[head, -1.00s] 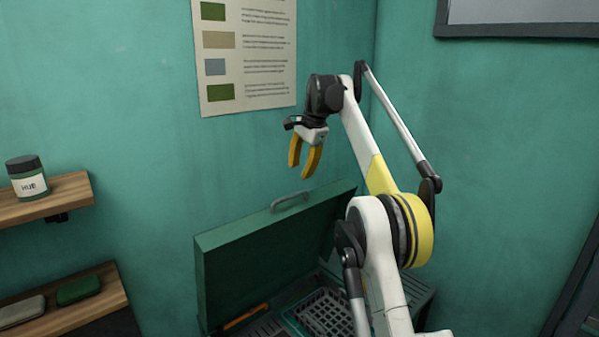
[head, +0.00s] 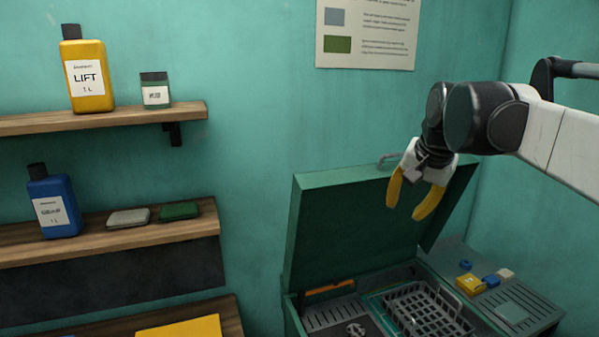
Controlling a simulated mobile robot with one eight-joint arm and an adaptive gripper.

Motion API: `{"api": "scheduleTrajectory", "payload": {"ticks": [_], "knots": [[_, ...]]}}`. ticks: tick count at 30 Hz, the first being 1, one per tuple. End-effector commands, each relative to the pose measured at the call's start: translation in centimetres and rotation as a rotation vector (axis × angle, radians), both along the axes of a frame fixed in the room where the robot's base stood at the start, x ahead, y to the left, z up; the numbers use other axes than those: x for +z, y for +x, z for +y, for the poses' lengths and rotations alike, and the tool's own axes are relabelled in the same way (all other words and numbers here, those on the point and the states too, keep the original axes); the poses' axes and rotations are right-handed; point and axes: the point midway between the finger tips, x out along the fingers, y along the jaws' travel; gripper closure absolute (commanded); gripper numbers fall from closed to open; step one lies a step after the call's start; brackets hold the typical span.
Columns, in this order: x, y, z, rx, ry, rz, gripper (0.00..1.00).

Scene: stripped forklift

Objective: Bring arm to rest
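My gripper (head: 408,204) hangs at the end of my white and black arm, right of the middle in the head view. Its two yellow fingers point down and are spread apart, with nothing between them. It is in front of the raised lid of a green case, above the case's inside. My arm reaches in from the right edge of the picture.
The open green case (head: 335,215) holds a grey basket (head: 428,312) and an orange-handled item (head: 330,287). Small yellow and blue pieces lie on a surface at right. Shelves at left hold a yellow bottle (head: 88,75), a jar (head: 155,90) and a blue bottle (head: 53,205).

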Motion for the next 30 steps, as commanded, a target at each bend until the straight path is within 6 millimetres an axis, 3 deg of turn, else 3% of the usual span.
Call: {"api": "scheduleTrajectory", "payload": {"ticks": [1,5,9,12,15,20,30], "knots": [[-4.1,-2.8,0.7,0.045,-0.027,-0.015,0.66],[-11.7,-9.3,2.0,0.170,-0.110,-0.054,0.66],[-20.9,-16.0,3.0,0.298,-0.197,-0.096,0.66],[-26.6,-19.7,3.4,0.374,-0.250,-0.119,0.66],[-30.8,-22.2,3.6,0.427,-0.289,-0.137,0.66],[-34.0,-24.1,3.8,0.469,-0.322,-0.149,0.66],[-34.1,-24.3,3.8,0.475,-0.326,-0.151,0.66]]}}
